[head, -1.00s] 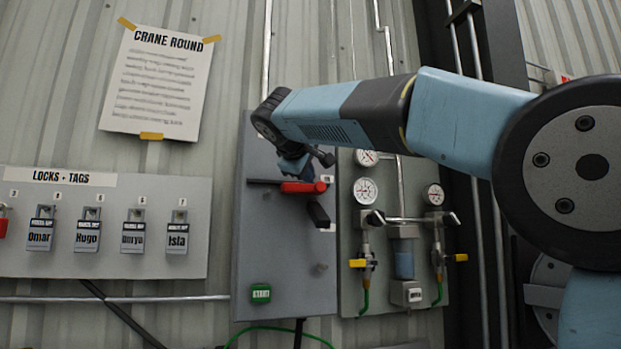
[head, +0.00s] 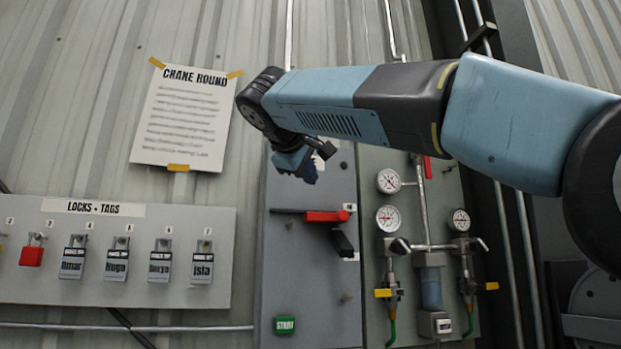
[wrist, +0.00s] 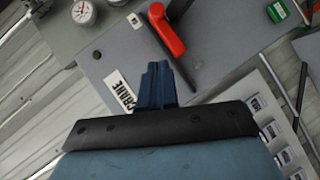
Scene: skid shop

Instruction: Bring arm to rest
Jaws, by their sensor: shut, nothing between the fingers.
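My blue and black arm reaches in from the right in the head view. My gripper (head: 309,176) is in front of the upper part of the grey panel box (head: 312,260), above its red handle (head: 326,216). In the wrist view my gripper (wrist: 157,66) shows as closed blue fingers, empty, over the grey panel near a label reading CRANE (wrist: 120,92). The red handle (wrist: 166,30) is beside the fingertips there, with a visible gap. A dark lever (head: 342,243) sits just below the red handle in the head view.
A LOCKS + TAGS board (head: 130,287) with a red padlock (head: 33,250) and several grey tagged locks hangs at left. A CRANE ROUND sheet (head: 185,120) is taped above. Gauges (head: 388,218), pipes and yellow-handled valves stand right of the panel. A green START button (head: 284,325) is low.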

